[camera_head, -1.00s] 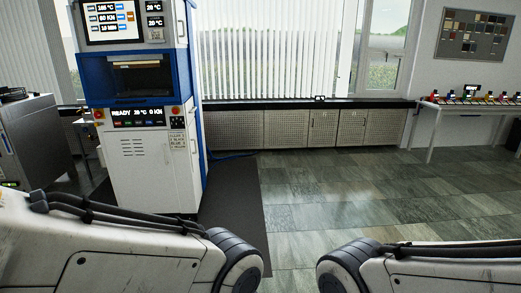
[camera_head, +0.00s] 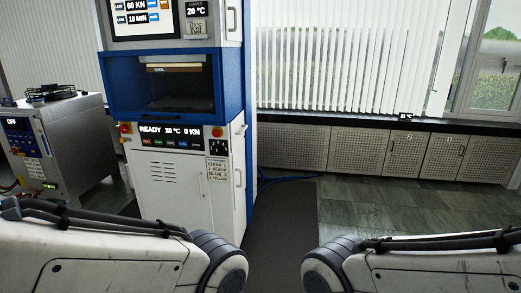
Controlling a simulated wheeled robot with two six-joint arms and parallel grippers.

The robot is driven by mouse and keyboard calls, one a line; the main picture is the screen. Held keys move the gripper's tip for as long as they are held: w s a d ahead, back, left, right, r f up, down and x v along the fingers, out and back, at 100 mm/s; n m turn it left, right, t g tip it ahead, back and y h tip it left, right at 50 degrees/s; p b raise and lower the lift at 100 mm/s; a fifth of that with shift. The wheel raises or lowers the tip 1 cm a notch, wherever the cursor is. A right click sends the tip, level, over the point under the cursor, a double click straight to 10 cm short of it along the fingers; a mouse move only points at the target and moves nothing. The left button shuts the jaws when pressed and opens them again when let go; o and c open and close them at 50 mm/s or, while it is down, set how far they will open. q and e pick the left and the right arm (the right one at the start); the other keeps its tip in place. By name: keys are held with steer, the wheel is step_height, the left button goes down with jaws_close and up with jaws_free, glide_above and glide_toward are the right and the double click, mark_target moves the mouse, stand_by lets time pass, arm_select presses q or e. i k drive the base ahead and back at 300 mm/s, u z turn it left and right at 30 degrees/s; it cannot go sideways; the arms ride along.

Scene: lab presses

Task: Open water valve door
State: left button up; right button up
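The lab press (camera_head: 178,140) stands upright left of centre, white with a blue middle section. Its lower front has a vented white panel (camera_head: 190,190) below a display reading READY 20°C 0 KN. Its narrow right side carries a panel with a handle (camera_head: 238,178), which looks closed. I cannot tell which panel is the water valve door; none looks open. My two arms show only as white links at the bottom left and bottom right. Neither gripper is in view.
A grey unit (camera_head: 75,148) with an OFF display stands left of the press. Perforated low cabinets (camera_head: 370,153) run under the window. A blue hose (camera_head: 287,180) lies on the floor beside the press. A dark mat (camera_head: 280,225) and open tiled floor lie ahead and right.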

mark_target(239, 163)
steer(key=u, duration=0.1)
steer(key=i, duration=2.4)
steer(key=u, duration=0.3)
